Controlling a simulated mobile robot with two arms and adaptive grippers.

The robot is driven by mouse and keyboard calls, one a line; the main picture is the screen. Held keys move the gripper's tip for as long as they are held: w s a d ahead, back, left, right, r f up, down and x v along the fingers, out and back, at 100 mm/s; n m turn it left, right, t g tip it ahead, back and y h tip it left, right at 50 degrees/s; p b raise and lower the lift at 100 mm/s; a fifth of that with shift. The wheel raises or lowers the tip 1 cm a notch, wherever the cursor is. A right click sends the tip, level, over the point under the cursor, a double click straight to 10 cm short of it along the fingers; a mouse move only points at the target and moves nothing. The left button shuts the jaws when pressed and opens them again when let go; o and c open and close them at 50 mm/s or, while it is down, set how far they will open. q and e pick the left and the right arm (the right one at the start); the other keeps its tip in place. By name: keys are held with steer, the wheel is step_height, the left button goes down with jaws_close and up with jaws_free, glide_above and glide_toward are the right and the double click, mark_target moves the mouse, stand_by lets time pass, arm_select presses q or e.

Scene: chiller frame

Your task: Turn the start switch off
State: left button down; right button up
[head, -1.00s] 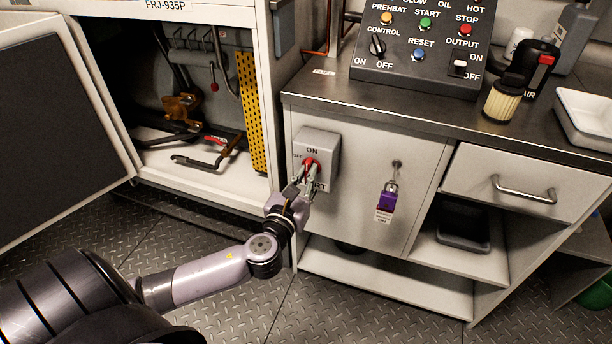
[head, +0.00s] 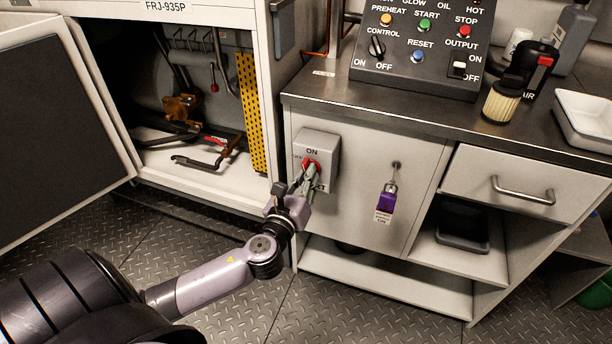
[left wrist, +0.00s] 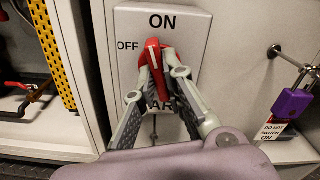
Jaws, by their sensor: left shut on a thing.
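The start switch is a grey box (head: 326,150) on the cabinet front, marked ON at the top and OFF at the left. Its red knob (head: 309,164) also shows in the left wrist view (left wrist: 153,62). The knob's white line points nearly straight up toward ON, tilted slightly left. My left gripper (head: 313,172) is shut on the red knob, with one finger on each side in the left wrist view (left wrist: 155,88). The fingers hide part of the lower label. My right gripper is not in view.
A purple padlock (head: 387,201) with a tag hangs on the cabinet to the right of the switch. A control panel (head: 415,75) stands on the counter above. An open cabinet with tools and a yellow perforated strip (head: 250,112) is at the left. The floor below is clear.

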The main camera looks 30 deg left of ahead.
arm_select(q)
steer(key=n+p, duration=0.1)
steer(key=n, duration=1.3)
steer(key=shift+n, duration=0.3)
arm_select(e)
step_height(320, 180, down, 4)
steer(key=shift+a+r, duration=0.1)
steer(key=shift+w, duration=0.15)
arm_select(q)
steer(key=c, duration=1.8)
jaws_free()
steer(key=shift+o, duration=0.7)
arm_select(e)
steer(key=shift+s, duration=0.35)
